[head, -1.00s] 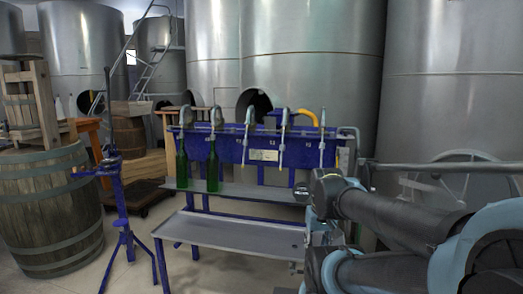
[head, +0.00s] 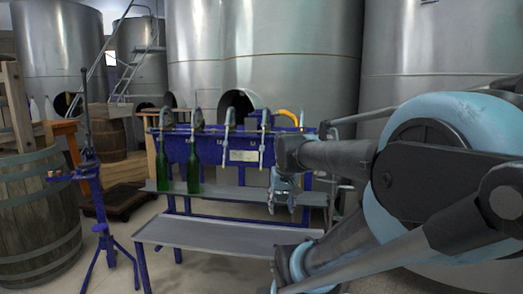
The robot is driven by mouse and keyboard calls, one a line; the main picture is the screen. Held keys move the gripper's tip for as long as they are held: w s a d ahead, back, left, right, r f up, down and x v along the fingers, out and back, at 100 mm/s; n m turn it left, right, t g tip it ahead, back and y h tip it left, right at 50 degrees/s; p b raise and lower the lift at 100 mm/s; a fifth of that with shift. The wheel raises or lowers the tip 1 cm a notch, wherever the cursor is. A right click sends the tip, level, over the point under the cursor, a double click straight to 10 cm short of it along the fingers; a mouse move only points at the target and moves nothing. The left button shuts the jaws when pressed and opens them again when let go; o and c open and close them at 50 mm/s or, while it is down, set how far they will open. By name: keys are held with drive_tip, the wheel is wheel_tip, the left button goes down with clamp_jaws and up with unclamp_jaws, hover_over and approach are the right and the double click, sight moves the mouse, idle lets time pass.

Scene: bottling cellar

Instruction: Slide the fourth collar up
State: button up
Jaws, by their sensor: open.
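The blue bottle filler (head: 212,148) stands ahead with a row of spouts. The fourth spout from the left (head: 264,122) hangs down with a thin pale tube and no bottle under it. Its collar is too small to tell clearly. Two green bottles, the left one (head: 163,170) and the right one (head: 194,172), stand upright under the first two spouts. My gripper (head: 282,205) is open and empty. It shows in front of the filler's right half, below and slightly right of the fourth spout, apart from its tube in the picture. My arm hides part of the fifth spout.
A grey shelf (head: 225,194) runs under the spouts, and a lower grey bench (head: 215,234) sits in front. A blue stand (head: 101,200) and a wooden barrel (head: 35,225) are at left. Large steel tanks (head: 270,60) stand behind.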

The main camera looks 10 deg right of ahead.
drive_tip(key=w+r+m+t, duration=0.1)
drive_tip(key=w+r, duration=0.6)
drive_tip(key=w, duration=0.2)
drive_tip(key=w+r+t, duration=0.2)
drive_tip(key=w+r, duration=0.4)
drive_tip(key=w, duration=0.4)
drive_tip(key=t, duration=0.2)
approach(262, 146)
drive_tip(key=shift+m, duration=0.3)
drive_tip(key=x, duration=1.1)
drive_tip(key=shift+w+d, duration=0.2)
drive_tip(key=shift+w, duration=0.2)
drive_tip(key=shift+r, duration=0.1)
clamp_jaws()
